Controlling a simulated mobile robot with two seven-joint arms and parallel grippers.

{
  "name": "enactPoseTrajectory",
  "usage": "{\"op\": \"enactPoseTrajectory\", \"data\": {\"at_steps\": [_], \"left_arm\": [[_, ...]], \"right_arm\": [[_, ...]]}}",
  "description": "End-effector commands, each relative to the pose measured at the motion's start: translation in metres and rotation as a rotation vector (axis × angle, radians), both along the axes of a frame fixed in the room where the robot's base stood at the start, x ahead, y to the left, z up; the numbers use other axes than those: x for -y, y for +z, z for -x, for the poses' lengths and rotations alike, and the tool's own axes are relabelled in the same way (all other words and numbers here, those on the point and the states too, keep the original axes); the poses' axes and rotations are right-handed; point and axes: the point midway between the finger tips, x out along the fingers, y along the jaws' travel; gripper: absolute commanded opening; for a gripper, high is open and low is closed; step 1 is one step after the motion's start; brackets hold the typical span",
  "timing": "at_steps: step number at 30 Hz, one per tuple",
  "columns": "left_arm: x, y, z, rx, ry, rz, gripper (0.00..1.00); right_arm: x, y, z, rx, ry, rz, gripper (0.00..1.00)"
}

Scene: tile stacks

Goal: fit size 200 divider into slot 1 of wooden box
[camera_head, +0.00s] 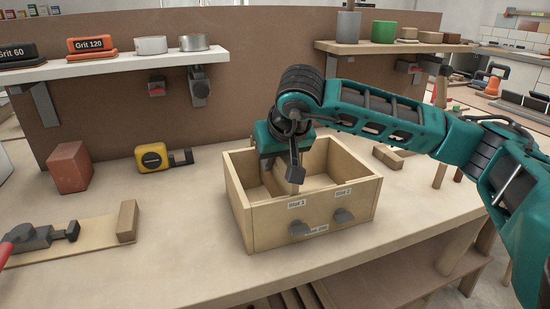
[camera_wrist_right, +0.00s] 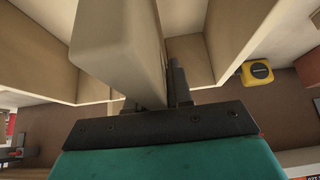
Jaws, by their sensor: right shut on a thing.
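The wooden box (camera_head: 245,226) stands open-topped on the workbench. Its front carries a slot 1 label (camera_head: 296,204) at left and a slot 2 label (camera_head: 343,192) at right. My right gripper (camera_head: 283,172) points down into the left part of the box. In the right wrist view, it (camera_wrist_right: 158,104) is shut on a pale wooden divider (camera_wrist_right: 115,40), with box walls on both sides. In the head view the gripper hides most of the divider. I cannot tell whether it sits in the slot or read its size. My left gripper is not in view.
A yellow tape measure (camera_head: 154,157) and a reddish block (camera_head: 70,167) stand left of the box. A wooden board (camera_head: 88,240) with a small block (camera_head: 127,221) lies at front left. Shelves (camera_head: 120,66) hold sanding blocks and tins above.

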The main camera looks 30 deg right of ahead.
Motion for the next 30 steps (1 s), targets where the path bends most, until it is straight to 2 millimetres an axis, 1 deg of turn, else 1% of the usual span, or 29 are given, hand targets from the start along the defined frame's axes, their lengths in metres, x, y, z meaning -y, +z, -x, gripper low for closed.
{"op": "enactPoseTrajectory", "data": {"at_steps": [26, 27, 30], "left_arm": [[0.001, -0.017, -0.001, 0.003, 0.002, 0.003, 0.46], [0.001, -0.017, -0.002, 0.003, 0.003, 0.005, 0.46], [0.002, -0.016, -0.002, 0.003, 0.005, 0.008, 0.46]], "right_arm": [[0.0, -0.023, 0.0, 0.001, -0.001, 0.0, 0.0], [0.0, -0.022, 0.0, 0.001, -0.001, 0.0, 0.22], [0.0, -0.022, 0.0, 0.001, -0.001, 0.0, 0.32]]}}
